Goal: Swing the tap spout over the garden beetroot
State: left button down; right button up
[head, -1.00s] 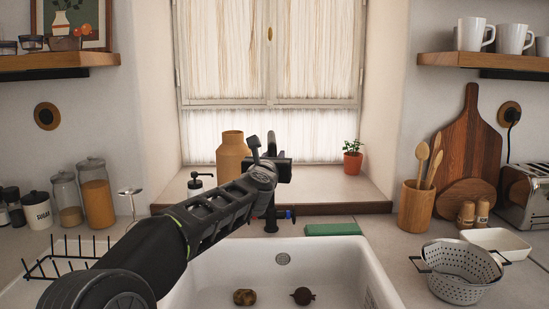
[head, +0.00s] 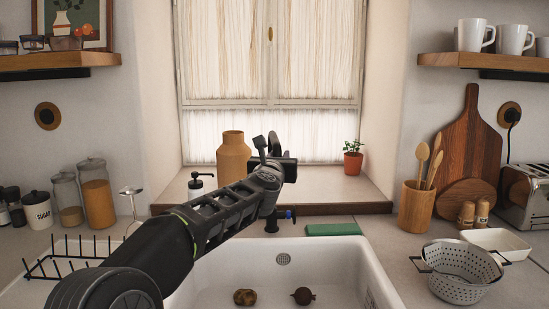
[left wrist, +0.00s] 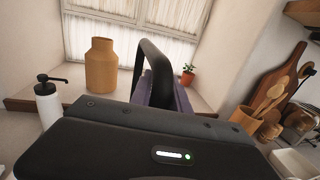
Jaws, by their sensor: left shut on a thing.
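The garden beetroot (head: 303,296), dark and round with a thin tail, lies in the sink basin, right of a brown potato (head: 245,297). The black tap (head: 271,223) stands behind the sink; my left gripper and arm hide most of it in the head view. Its curved black spout (left wrist: 150,57) shows as an arch in the left wrist view. My left gripper (head: 273,150) is shut on the spout, high above the back of the sink. The spout's outlet is hidden, so I cannot tell exactly where it points. My right gripper is not in view.
The white sink (head: 345,262) has a green sponge (head: 333,229) at its back edge. A tan vase (head: 233,158) and soap dispenser (head: 200,184) stand behind my left arm. A colander (head: 462,275) is on the right counter, a wire rack (head: 75,252) on the left.

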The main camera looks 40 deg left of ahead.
pick_arm(q)
jog(key=w+d, duration=0.4)
jog(key=w, duration=0.1)
jog(key=shift+w, duration=0.15)
jog(key=c, duration=1.3)
grip_release()
jog(key=shift+o, duration=0.2)
jog(key=b+v, duration=0.2)
jog(key=v, duration=0.5)
jog(key=shift+s, duration=0.35)
jog(key=shift+d, duration=0.15)
jog(key=shift+c, duration=0.3)
